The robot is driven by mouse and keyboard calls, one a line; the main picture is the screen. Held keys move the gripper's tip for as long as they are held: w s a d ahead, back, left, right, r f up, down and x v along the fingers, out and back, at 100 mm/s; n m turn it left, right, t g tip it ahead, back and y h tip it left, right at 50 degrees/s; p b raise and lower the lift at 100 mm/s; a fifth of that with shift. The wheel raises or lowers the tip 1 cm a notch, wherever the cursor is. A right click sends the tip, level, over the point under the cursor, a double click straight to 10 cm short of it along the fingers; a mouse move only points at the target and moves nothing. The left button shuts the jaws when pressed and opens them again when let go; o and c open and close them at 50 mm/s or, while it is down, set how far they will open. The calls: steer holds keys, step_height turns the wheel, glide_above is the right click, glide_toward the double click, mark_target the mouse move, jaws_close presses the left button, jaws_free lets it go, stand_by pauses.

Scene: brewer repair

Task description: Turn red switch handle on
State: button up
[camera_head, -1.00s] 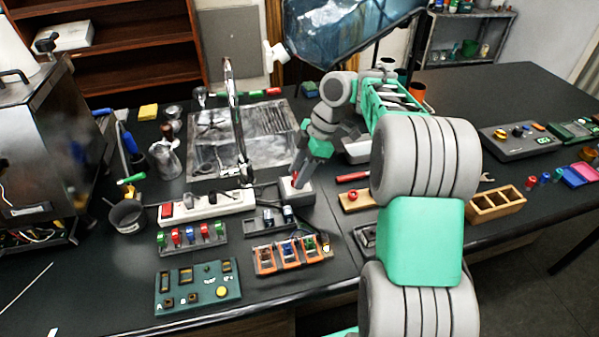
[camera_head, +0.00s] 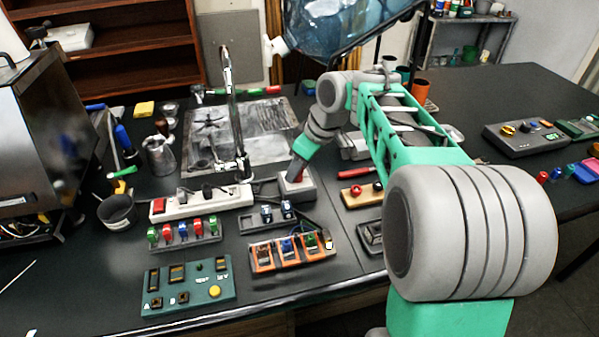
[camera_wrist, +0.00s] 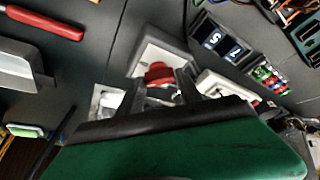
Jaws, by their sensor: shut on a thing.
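The red switch handle (camera_wrist: 158,74) shows in the wrist view, on a small pale-topped grey switch box (camera_wrist: 155,55). In the head view the box (camera_head: 306,187) stands on the dark table in front of the sink, and a bit of the red handle (camera_head: 298,173) shows at my fingertips. My gripper (camera_head: 297,168) reaches down to it from the upper right. In the wrist view my gripper (camera_wrist: 162,92) is shut on the red handle, with a finger on either side. The handle's lower part is hidden.
A white power strip (camera_head: 226,199) lies left of the box. A switch row (camera_head: 183,247), an orange-framed breaker block (camera_head: 293,264) and a green panel (camera_head: 222,289) are nearer. The sink (camera_head: 270,135) and its tall faucet (camera_head: 233,110) are behind. A red-handled tool (camera_head: 352,174) lies right.

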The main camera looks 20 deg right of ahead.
steer(key=m+b, duration=0.1)
steer(key=m, duration=0.1)
steer(key=m+t+h+b, duration=0.1)
steer(key=m, duration=0.1)
steer(key=shift+a+f+m+h, duration=0.1)
steer(key=shift+a+m+h, duration=0.1)
steer(key=shift+m+h, duration=0.1)
steer(key=shift+m+h+b, duration=0.7)
steer(key=shift+m+b, duration=0.25)
steer(key=shift+m, duration=0.95)
steer(key=o, duration=1.4)
steer(key=v, duration=0.8)
steer(key=shift+s, duration=0.1)
